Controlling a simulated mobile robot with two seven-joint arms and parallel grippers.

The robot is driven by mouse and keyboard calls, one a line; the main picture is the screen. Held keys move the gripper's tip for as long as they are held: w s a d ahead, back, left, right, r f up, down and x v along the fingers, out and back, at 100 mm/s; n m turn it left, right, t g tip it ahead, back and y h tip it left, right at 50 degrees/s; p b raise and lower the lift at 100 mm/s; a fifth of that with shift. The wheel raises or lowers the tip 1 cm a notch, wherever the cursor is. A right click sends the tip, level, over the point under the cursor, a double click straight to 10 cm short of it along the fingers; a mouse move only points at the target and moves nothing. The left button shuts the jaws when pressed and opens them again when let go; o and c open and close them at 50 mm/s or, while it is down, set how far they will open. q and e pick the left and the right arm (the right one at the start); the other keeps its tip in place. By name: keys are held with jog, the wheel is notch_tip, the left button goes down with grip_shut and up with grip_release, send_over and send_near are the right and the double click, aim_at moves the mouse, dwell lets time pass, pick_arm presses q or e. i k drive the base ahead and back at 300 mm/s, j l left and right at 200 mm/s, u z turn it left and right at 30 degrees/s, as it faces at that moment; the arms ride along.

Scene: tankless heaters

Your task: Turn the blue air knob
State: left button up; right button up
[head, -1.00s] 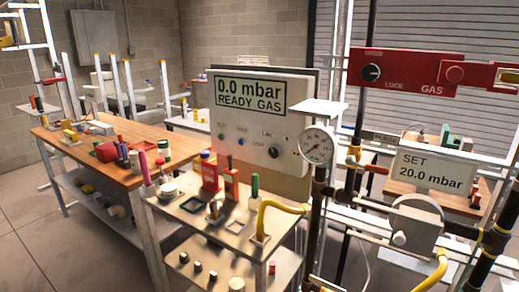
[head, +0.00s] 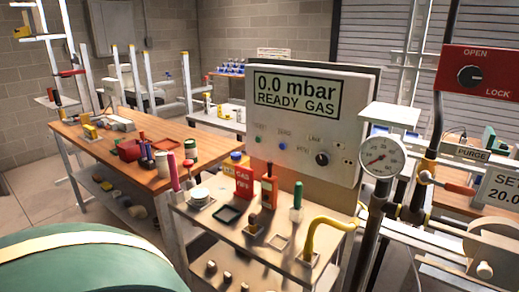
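I cannot make out a knob marked as air. Several small blue tops (head: 230,71) show on a rack far behind the benches, too small to identify. A small blue button (head: 283,146) sits on the grey meter panel (head: 310,120), whose display reads 0.0 mbar READY GAS. A black knob (head: 321,159) is at the panel's lower right. Another black knob (head: 469,76) is on the red OPEN/LOCK plate (head: 490,55) at the right. Neither of my grippers is in view.
A large green rounded body (head: 90,265) with a cream band fills the lower left, very near. A wooden bench (head: 150,181) is behind left. Grey floor (head: 30,190) shows at left.

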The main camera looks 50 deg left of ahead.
aim_at(235, 156)
jog(key=j+z, duration=0.25)
jog(key=j, duration=0.25)
jog(key=k+j+z, duration=0.1)
jog(key=j+z, duration=0.15)
jog(key=j, duration=0.6)
jog(key=k+j, duration=0.15)
jog(key=j, duration=0.2)
jog(key=j+z, duration=0.1)
jog(key=j, duration=0.3)
jog(key=k, duration=0.05)
